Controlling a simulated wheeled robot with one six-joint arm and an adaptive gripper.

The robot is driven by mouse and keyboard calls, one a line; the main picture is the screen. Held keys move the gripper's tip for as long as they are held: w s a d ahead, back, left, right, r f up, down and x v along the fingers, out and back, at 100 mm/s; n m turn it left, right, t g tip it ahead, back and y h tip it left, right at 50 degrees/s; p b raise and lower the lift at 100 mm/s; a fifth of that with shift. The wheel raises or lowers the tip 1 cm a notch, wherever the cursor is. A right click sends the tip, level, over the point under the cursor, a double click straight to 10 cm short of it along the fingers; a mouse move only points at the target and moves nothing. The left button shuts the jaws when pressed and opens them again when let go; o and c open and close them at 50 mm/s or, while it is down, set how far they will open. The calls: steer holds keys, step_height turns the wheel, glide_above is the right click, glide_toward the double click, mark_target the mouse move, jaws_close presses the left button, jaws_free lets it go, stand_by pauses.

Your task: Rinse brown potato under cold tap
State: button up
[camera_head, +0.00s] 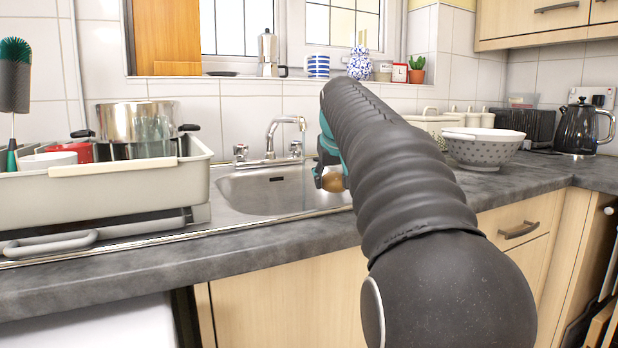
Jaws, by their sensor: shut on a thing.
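The brown potato (333,182) shows at the end of my arm, above the right part of the steel sink (262,190). My gripper (328,178) is shut on the potato, and my own arm hides part of both. The tap (284,130) stands at the back of the sink, left of my gripper, with its spout pointing right. It has two tap handles, a left one (240,152) and a right one (296,148). I cannot tell which is cold, and I cannot make out running water. The potato appears apart from the spout, lower and to its right.
A dish rack (100,195) with a steel pot (140,122) and a brush (15,80) stands left of the sink. A white colander (484,150) and a black kettle (582,126) stand right on the worktop (535,178). The windowsill holds a moka pot (268,52) and several small items.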

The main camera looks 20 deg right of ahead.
steer(key=shift+r, duration=0.1)
stand_by(0.4)
steer(key=s+r+p, duration=0.2)
steer(key=s+r, duration=0.2)
steer(key=s, duration=0.1)
steer(key=shift+d, duration=0.45)
stand_by(0.6)
